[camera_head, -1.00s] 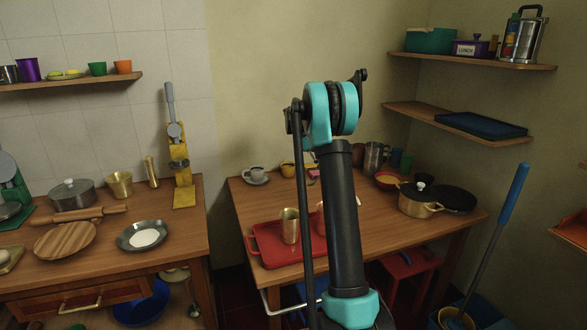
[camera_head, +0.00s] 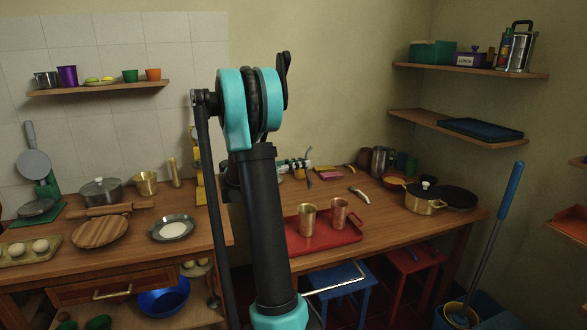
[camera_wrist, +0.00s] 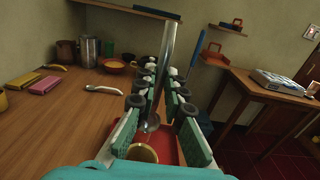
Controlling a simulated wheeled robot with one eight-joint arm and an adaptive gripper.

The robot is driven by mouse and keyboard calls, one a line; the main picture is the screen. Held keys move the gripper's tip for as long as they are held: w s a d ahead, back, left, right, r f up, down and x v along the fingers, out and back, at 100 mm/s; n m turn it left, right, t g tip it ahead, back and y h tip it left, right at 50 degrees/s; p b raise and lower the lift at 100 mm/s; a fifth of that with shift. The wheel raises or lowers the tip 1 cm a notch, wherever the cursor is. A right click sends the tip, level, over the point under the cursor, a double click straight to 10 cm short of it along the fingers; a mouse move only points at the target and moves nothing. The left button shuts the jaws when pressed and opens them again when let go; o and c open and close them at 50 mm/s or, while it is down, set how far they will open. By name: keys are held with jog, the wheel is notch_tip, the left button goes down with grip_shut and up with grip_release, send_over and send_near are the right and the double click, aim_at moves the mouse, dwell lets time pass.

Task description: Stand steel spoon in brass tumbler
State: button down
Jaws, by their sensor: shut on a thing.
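My gripper (camera_head: 302,164) shows beyond my arm in the head view, above the back of the red tray. In the wrist view my gripper (camera_wrist: 162,76) is shut on the steel spoon (camera_wrist: 168,45). The spoon stands nearly upright between the fingers, with a rounded end low at the tray side. The brass tumbler (camera_head: 307,220) stands upright and apart from the spoon on the red tray (camera_head: 347,236). Its rim also shows in the wrist view (camera_wrist: 143,151), below and nearer than the spoon. My arm hides part of the tray's left side.
A copper mug (camera_head: 340,213) stands on the tray right of the tumbler. A white-handled utensil (camera_head: 359,192) lies behind it. A brass pot (camera_head: 425,198), a pan (camera_head: 457,198) and a steel pitcher (camera_head: 381,161) stand farther right and back. Some table around the utensil is clear.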

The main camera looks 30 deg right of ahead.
notch_tip(320, 180, down, 12)
jog(key=shift+r, duration=0.25)
dwell(2.1)
jog(key=shift+f, duration=0.1)
jog(key=c, duration=1.5)
grip_release()
jog(key=shift+c, duration=0.2)
jog(key=v, duration=1.2)
